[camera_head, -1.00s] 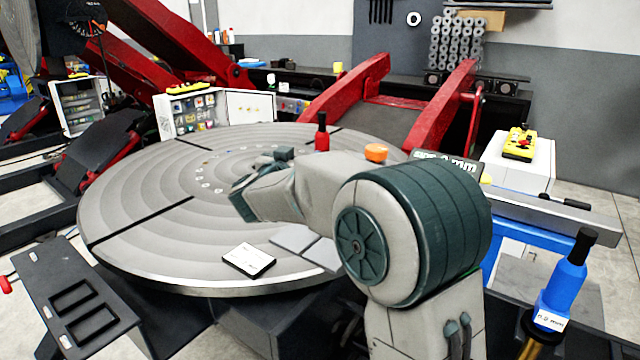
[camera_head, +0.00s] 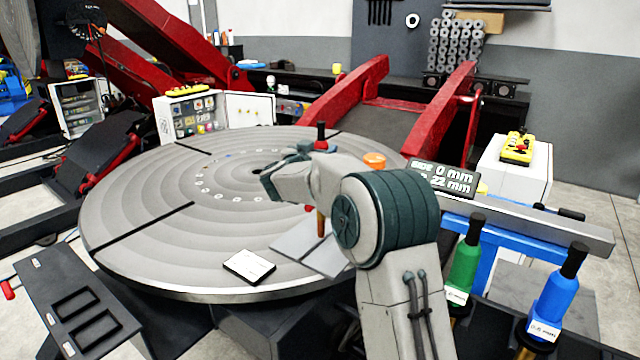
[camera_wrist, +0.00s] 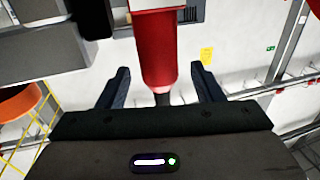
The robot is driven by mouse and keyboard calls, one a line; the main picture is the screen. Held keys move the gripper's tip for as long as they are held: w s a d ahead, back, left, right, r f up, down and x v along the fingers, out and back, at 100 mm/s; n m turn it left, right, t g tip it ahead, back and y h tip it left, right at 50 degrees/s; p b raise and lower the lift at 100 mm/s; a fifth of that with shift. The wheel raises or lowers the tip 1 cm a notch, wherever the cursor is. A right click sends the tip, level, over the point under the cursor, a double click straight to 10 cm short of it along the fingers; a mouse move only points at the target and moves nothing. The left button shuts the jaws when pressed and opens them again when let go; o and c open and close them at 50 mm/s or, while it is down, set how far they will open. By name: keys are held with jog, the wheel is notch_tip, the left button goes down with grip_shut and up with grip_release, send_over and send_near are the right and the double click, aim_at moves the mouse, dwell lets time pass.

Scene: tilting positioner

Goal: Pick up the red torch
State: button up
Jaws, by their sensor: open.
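The red torch (camera_head: 321,145) has a black top and stands upright by the round table (camera_head: 150,250), partly hidden behind my arm. A copper-coloured lower part shows beneath the arm. In the wrist view, the red torch (camera_wrist: 157,48) reaches down from the top, its dark end close to my palm. My gripper (camera_wrist: 161,85) is open, with one finger on each side of the torch and gaps visible on both sides. I cannot tell its exact depth between the fingers. The fingertips are hidden in the head view.
A green torch (camera_head: 464,262) and a blue torch (camera_head: 557,295) stand at the right. A black display (camera_head: 443,178) sits behind my arm, left of a grey rail (camera_head: 560,225). An orange round object (camera_head: 374,160) is near the arm. A white card (camera_head: 249,266) lies on the table.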

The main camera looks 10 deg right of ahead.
jog(key=shift+x, duration=1.05)
jog(key=c, duration=1.1)
jog(key=shift+o, duration=0.3)
jog(key=shift+r, duration=0.25)
jog(key=shift+r, duration=0.15)
notch_tip(320, 180, up, 28)
jog(key=p, duration=0.7)
jog(key=shift+f, duration=0.3)
